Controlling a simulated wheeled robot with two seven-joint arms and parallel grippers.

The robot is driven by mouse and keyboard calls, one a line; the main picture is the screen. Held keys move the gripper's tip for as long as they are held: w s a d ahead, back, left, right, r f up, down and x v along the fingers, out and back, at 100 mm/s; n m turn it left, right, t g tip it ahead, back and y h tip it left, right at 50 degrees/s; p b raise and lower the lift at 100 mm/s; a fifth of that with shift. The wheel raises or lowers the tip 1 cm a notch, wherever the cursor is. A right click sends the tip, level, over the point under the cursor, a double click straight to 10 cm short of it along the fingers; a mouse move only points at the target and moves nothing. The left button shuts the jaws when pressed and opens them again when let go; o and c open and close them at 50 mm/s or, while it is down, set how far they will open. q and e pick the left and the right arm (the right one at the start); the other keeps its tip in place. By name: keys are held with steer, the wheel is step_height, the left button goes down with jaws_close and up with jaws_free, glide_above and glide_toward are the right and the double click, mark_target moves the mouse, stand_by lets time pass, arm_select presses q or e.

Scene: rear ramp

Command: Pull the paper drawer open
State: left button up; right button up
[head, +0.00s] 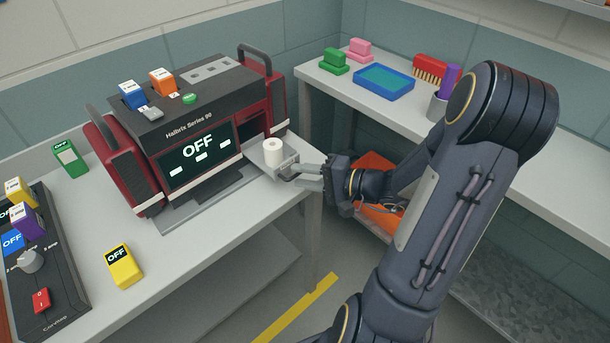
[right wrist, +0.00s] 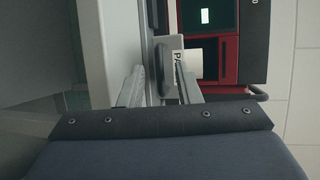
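The paper drawer (head: 268,164) stands out from the lower right of the black and red machine (head: 190,135), with a white paper roll (head: 273,151) upright in it. Its light front and dark handle (right wrist: 162,66) show in the right wrist view, with a partly hidden label. My right gripper (head: 291,174) is at the drawer front, fingers pointing left at it. In the right wrist view its two fingers (right wrist: 158,86) are apart, with the handle in line with the gap between them. Whether they touch the handle, I cannot tell. My left gripper is out of view.
The machine stands on a light table (head: 180,260) whose edge is below the drawer. A yellow block (head: 123,268) and a dark control panel (head: 45,275) are at left. A side shelf holds a blue tray (head: 384,82). An orange bin (head: 378,165) is behind my right gripper.

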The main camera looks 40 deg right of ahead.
steer(key=v, duration=0.7)
steer(key=shift+s+d+b, duration=0.2)
steer(key=shift+s+b, duration=0.15)
steer(key=s+a+r+n+g+y+p, duration=0.1)
steer(key=a+r+n+g, duration=0.15)
steer(key=a, duration=0.35)
steer(key=s+a+r+n+g+y+p, duration=0.1)
steer(key=s+a+r+n+g+y, duration=0.2)
steer(key=a, duration=0.4)
steer(key=s+a+n+g+h+p, duration=0.1)
steer(key=s+a+n+g+h, duration=0.1)
steer(key=s+a+n+h, duration=0.2)
steer(key=s+n+h, duration=0.2)
steer(key=h, duration=0.1)
steer(key=shift+r+h+p, duration=0.3)
steer(key=shift+h+p, duration=0.1)
